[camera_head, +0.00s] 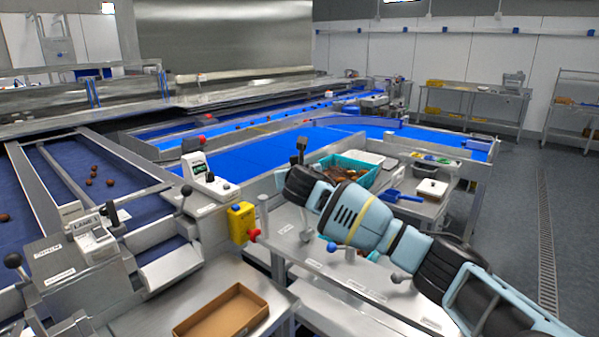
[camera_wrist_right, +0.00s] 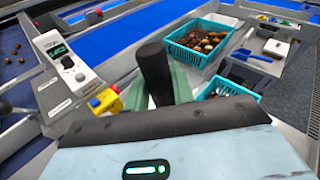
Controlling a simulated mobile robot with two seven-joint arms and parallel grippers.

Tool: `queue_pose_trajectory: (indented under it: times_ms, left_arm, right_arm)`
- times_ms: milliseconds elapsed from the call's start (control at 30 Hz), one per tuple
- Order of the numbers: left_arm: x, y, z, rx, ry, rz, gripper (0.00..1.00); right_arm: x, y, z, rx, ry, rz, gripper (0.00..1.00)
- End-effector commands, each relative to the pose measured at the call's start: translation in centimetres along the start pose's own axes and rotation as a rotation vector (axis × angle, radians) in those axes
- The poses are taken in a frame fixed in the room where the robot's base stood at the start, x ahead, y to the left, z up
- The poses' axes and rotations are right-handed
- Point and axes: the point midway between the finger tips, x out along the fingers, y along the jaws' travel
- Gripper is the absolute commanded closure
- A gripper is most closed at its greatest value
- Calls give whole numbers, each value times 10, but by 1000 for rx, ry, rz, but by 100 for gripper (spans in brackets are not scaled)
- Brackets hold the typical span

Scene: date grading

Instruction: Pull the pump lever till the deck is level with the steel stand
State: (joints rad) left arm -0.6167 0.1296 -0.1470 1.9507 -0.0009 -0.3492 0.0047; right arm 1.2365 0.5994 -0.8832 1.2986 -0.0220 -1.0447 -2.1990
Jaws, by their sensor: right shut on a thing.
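My right arm comes in from the right in the head view. Its gripper, seen in the wrist view (camera_wrist_right: 156,76), is shut on a thick, dark upright lever grip (camera_wrist_right: 154,62) between two green fingers. The top of the lever also shows in the head view (camera_head: 301,146), just beyond my wrist. The grip's lower end and pivot are hidden. A grey metal surface (camera_head: 408,208) lies beyond my arm, and a labelled metal bench (camera_head: 345,285) is nearer. I cannot tell for certain which is the deck and which the steel stand, or whether they are level. My left gripper is not in view.
A teal crate of dates (camera_head: 355,166) stands behind my arm, near a blue scoop (camera_head: 393,196) and a white-topped box (camera_head: 432,188). A yellow switch box (camera_head: 242,222) is left of my gripper. A cardboard tray (camera_head: 222,314) lies at the front. Floor is clear at right.

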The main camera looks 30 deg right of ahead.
Motion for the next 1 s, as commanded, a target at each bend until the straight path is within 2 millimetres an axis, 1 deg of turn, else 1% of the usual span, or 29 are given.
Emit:
queue_pose_trajectory:
  times_ms: [33, 167, 333, 400, 533, 667, 833, 900, 1000]
  left_arm:
    - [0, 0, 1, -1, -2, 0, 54]
    - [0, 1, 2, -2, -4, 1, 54]
    - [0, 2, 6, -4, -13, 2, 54]
    - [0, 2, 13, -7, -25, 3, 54]
    - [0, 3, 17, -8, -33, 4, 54]
    - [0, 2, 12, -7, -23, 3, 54]
    - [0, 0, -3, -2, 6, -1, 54]
    - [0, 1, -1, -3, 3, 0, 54]
    - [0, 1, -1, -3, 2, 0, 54]
  right_arm:
    - [2, 0, -4, -2, 4, 0, 100]
    - [4, 3, -4, -13, 16, -1, 100]
    - [17, 17, -4, -79, 82, -7, 100]
    - [24, 23, -7, -108, 112, -10, 100]
    - [28, 28, -6, -139, 140, -13, 100]
    - [24, 23, -4, -124, 123, -11, 100]
    - [9, 9, -2, -56, 54, -4, 100]
    - [6, 5, -6, -29, 32, -2, 100]
    - [2, 0, -6, -1, 7, 0, 100]
